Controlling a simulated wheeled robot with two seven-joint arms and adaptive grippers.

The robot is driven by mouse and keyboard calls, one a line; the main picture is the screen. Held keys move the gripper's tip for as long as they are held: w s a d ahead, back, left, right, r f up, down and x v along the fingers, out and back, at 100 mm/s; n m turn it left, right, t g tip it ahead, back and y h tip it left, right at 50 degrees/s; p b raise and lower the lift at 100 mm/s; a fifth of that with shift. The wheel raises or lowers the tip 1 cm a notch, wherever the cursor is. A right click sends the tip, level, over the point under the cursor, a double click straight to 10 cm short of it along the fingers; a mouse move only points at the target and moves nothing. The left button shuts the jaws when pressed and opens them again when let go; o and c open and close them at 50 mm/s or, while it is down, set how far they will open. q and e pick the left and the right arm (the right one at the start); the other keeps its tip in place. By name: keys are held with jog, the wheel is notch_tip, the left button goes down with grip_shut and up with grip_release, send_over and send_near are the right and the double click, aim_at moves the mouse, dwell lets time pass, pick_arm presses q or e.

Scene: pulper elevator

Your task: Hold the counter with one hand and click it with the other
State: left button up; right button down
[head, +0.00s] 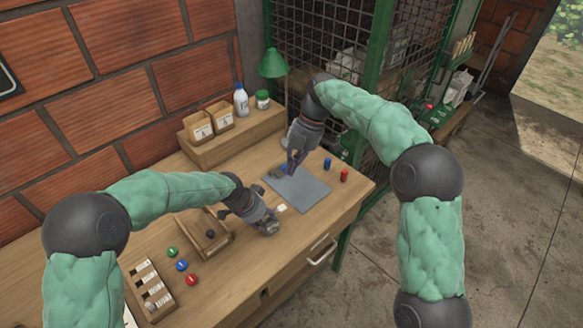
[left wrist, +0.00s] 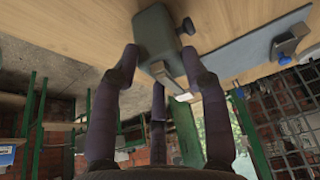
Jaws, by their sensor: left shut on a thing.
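The counter (left wrist: 153,32) shows in the left wrist view as a grey-green block with a dark knob on one side and a metal lever at its near end. My left gripper (left wrist: 165,62) has its fingers around it and is shut on it. In the head view my left gripper (head: 266,226) is low over the bench near its front edge, and it mostly hides the counter there. My right gripper (head: 293,166) points down over the grey mat (head: 308,188), apart from the left gripper. Its finger gap is too small to judge.
A wooden tray (head: 212,246) and several coloured discs (head: 181,265) lie left of my left gripper. A raised shelf (head: 190,150) with boxes and bottles is at the back. A small white piece (head: 282,208) lies near the mat.

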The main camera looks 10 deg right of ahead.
pick_arm(q)
jog(key=shift+s+f, duration=0.45)
jog(key=shift+f, duration=0.15)
jog(key=o, duration=1.3)
jog(key=shift+w+r, duration=0.1)
jog(key=shift+w, duration=0.1)
jog(key=shift+w+r, duration=0.15)
jog(key=shift+r, duration=0.1)
